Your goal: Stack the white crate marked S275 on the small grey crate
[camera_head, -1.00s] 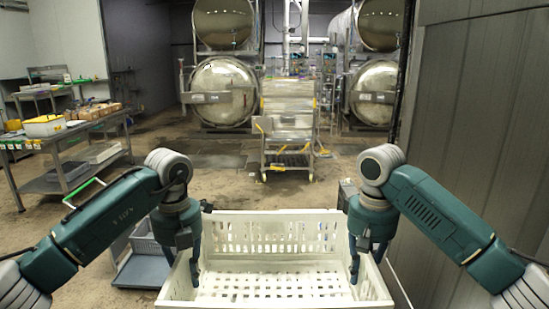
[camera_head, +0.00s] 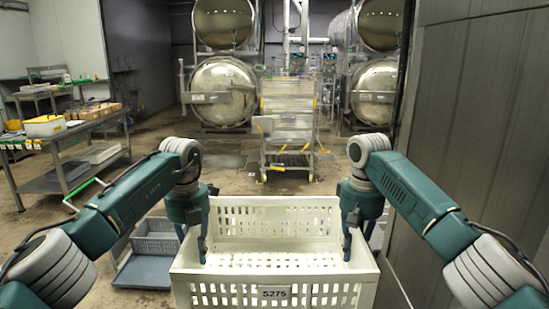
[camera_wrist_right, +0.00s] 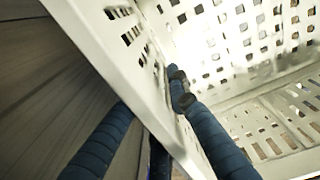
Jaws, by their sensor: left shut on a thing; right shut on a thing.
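The white crate marked S275 (camera_head: 275,292) is in front of me, level and open-topped, its label facing me in the head view. My left gripper (camera_head: 203,246) is shut on its left side wall. My right gripper (camera_head: 347,244) is shut on its right side wall. In the right wrist view, the right gripper's blue fingers (camera_wrist_right: 178,92) lie on either side of the crate wall (camera_wrist_right: 112,60). The crate's underside is out of view.
A flat blue-grey platform (camera_head: 143,273) lies by the small grey crate. A metal table (camera_head: 60,185) stands at the left, and a stepped metal stand (camera_head: 288,130) is ahead. A grey panel wall (camera_head: 475,130) is close on the right. Floor is open beyond the crate.

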